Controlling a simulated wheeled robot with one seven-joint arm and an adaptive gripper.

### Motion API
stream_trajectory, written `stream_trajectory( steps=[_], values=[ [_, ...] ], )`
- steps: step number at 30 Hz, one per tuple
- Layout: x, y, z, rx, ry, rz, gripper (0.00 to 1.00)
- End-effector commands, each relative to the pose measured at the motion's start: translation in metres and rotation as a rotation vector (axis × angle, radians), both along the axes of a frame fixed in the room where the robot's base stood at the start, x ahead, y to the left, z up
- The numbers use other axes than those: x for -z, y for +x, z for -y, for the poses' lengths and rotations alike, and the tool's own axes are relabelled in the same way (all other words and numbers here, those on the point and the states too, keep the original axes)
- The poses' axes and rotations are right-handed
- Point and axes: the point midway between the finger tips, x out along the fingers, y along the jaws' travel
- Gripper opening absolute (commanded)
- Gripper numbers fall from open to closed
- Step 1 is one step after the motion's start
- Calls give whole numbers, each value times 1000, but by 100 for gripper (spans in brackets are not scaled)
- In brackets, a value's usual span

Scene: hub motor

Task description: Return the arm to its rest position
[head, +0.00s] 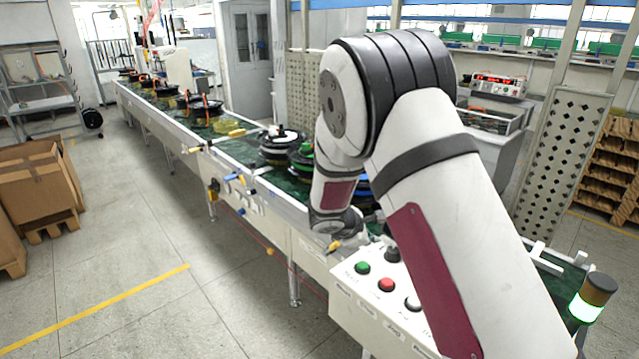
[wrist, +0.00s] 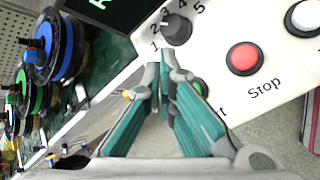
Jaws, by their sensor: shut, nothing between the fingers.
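My arm (head: 440,170) rises from the lower right of the head view and bends down over the conveyor's near side. My gripper (wrist: 165,60) shows in the wrist view with its teal fingers closed together and empty. Its tips appear over the edge of the control panel (wrist: 215,35), beside the black knob (wrist: 177,28) and green button (wrist: 200,88); I cannot tell the height above it.
The panel also has a red Stop button (wrist: 243,58) and a white button (wrist: 303,15). Hub motors (head: 281,143) stand on the green conveyor (head: 235,140). A signal lamp (head: 592,297) stands at lower right. Cardboard boxes (head: 40,185) are at left; the floor between is clear.

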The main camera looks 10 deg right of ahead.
Motion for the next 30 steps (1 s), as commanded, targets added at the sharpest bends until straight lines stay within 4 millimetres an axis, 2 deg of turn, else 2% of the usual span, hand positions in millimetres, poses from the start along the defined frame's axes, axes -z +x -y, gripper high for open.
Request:
stream_trajectory(
  steps=[5, 9, 15, 21, 30],
  values=[
    [-52, -22, 18, 144, 93, 69, 0],
    [-102, -58, 35, 312, 210, 138, 0],
    [-160, -119, 50, 536, 387, 221, 0],
    [-202, -186, 53, 734, 573, 289, 0],
    [-240, -287, 37, 976, 868, 361, 0]
  ],
)
